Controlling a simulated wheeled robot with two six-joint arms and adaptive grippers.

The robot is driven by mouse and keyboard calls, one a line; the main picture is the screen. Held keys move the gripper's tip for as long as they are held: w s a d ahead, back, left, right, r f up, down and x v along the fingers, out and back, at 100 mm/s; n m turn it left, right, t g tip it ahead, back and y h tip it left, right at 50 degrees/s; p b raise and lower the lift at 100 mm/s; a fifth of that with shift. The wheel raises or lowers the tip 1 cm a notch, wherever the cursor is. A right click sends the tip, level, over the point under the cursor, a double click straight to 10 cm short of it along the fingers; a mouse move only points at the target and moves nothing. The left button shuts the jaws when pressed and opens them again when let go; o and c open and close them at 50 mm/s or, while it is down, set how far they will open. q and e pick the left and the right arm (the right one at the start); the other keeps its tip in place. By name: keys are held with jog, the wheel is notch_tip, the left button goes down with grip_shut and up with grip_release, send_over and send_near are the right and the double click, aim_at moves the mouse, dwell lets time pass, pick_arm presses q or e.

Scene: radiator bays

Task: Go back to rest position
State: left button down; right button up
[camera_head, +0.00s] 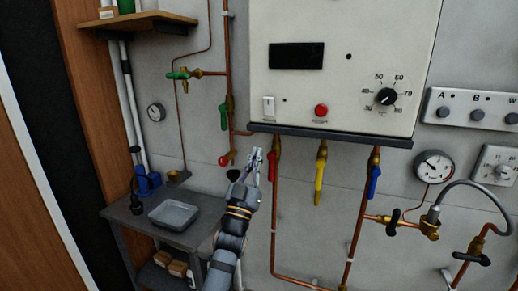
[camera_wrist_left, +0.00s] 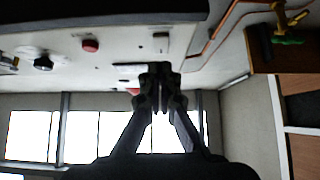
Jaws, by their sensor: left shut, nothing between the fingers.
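My left gripper (camera_head: 252,166) is raised in front of the wall in the head view, just below the lower left edge of the white boiler panel (camera_head: 350,60). It is close to the red valve handle (camera_head: 272,166), and I cannot tell whether they touch. In the left wrist view the gripper (camera_wrist_left: 160,104) points up at the underside of the panel. Its fingers are together with nothing between them. My right gripper is in neither view.
Yellow (camera_head: 319,180) and blue (camera_head: 374,181) valve handles hang under the panel. A grey side table (camera_head: 125,212) with a tray (camera_head: 174,215) stands at the lower left. A gauge (camera_head: 433,166) and curved hose (camera_head: 480,187) are at the right. A wooden shelf (camera_head: 140,20) is at upper left.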

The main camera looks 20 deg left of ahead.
pick_arm(q)
jog(key=w+f+g, duration=0.3)
jog(key=f+g, duration=0.3)
jog(key=f, duration=2.1)
jog(key=s+a+f+g, duration=0.1)
jog(key=s+f+g, duration=0.15)
jog(key=f, duration=0.65)
jog(key=s+a+f+g+y, duration=0.15)
jog(key=s+f, duration=0.25)
jog(key=f, duration=0.6)
jog(key=s+f+g, duration=0.3)
jog(key=f, duration=0.6)
jog(key=s+a+f+g, duration=0.3)
jog(key=s+f+g, duration=0.3)
jog(key=s+f, duration=1.45)
jog(key=s+a+f+g, duration=0.1)
jog(key=s+f+g, duration=0.2)
jog(key=s, duration=1)
jog(key=s+a+f+g, duration=0.1)
jog(key=s+f, duration=0.4)
jog(key=s, duration=0.8)
jog(key=shift+s+a+g, duration=0.15)
jog(key=shift+g, duration=0.75)
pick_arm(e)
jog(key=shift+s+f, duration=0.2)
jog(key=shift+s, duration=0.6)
